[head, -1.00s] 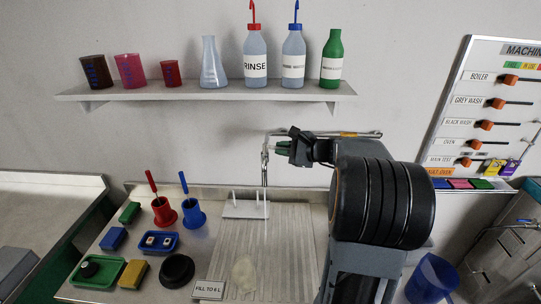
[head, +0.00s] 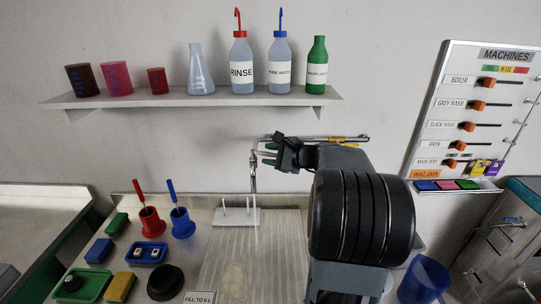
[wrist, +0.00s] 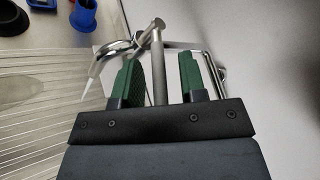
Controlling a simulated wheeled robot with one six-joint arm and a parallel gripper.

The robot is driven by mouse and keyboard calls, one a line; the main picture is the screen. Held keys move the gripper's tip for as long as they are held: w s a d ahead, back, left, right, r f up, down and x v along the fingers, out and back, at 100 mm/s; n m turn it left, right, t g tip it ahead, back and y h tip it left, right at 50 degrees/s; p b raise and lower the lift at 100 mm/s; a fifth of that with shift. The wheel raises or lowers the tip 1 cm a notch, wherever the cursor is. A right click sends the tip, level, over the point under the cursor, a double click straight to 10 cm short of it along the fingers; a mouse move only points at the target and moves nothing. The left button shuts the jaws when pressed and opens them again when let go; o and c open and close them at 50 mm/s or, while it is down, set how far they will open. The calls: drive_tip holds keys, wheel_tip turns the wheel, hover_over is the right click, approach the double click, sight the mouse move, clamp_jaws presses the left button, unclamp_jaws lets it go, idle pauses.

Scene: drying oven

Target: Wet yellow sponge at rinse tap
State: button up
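The yellow sponge (head: 120,287) lies at the lower left of the sink unit in the head view, beside a green tray. The metal rinse tap (head: 253,172) rises at the back of the ribbed draining surface. My gripper (head: 266,155) is beside the top of the tap, well away from the sponge. In the wrist view my gripper (wrist: 160,75) has its two green-padded fingers apart, with no sponge between them. The tap's upright metal post (wrist: 158,70) shows in the gap between the fingers; I cannot tell whether it touches them.
A blue sponge (head: 99,250), a green sponge (head: 117,223), a green tray (head: 92,293) and a black round dish (head: 165,282) stand left on the sink unit. Red (head: 152,222) and blue (head: 182,224) brush holders stand behind. The ribbed draining surface (head: 240,265) is mostly clear.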

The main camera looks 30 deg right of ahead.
drive_tip(key=p+v, duration=0.1)
drive_tip(key=v, duration=1.2)
drive_tip(key=shift+s+d+p, duration=0.2)
drive_tip(key=shift+s+p, duration=0.1)
drive_tip(key=shift+p, duration=0.05)
drive_tip(key=shift+r, duration=0.1)
drive_tip(key=s+a+f+n+g+h, duration=0.1)
drive_tip(key=s+a+f+n+g, duration=0.15)
drive_tip(key=f+g, duration=0.2)
drive_tip(key=s+a+f+n+g+h, duration=0.2)
drive_tip(key=a+f+n+g, duration=0.15)
drive_tip(key=f, duration=0.25)
drive_tip(key=s+a+n+h, duration=0.3)
drive_tip(key=a+n, duration=1.2)
drive_tip(key=a, duration=0.3)
drive_tip(key=shift+s+g, duration=0.2)
drive_tip(key=shift+g, duration=0.2)
